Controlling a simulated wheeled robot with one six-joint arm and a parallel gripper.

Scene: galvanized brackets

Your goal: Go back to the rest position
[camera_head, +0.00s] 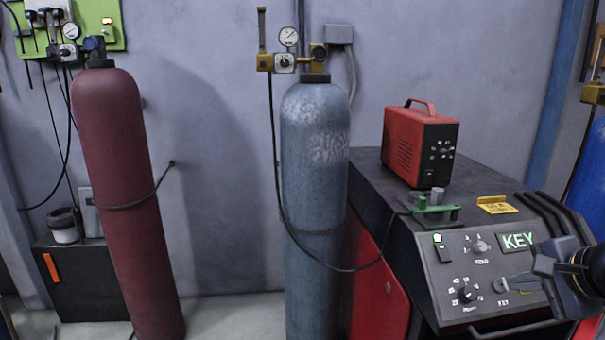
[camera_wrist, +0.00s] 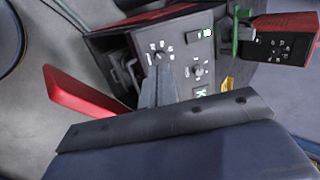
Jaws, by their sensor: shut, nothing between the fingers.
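My gripper (camera_head: 506,284) comes in from the right edge in the head view. Its shut, empty fingers point left over the lower right of a grey control panel (camera_head: 450,300). In the wrist view the narrow fingers (camera_wrist: 158,82) are together, in front of the same panel (camera_wrist: 180,80). Whether the tips touch the panel I cannot tell. The panel has knobs, a lit switch (camera_head: 441,247) and a green KEY sign (camera_head: 517,241), which the fingers leave uncovered in the head view.
A red box with a handle (camera_head: 420,145) stands on the dark machine top. A green clamp-like piece (camera_head: 433,207) and a yellow tag (camera_head: 496,205) lie before it. A blue-grey gas cylinder (camera_head: 315,190) and a maroon one (camera_head: 118,190) stand left. A red flap (camera_wrist: 80,95) sticks out beside the panel.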

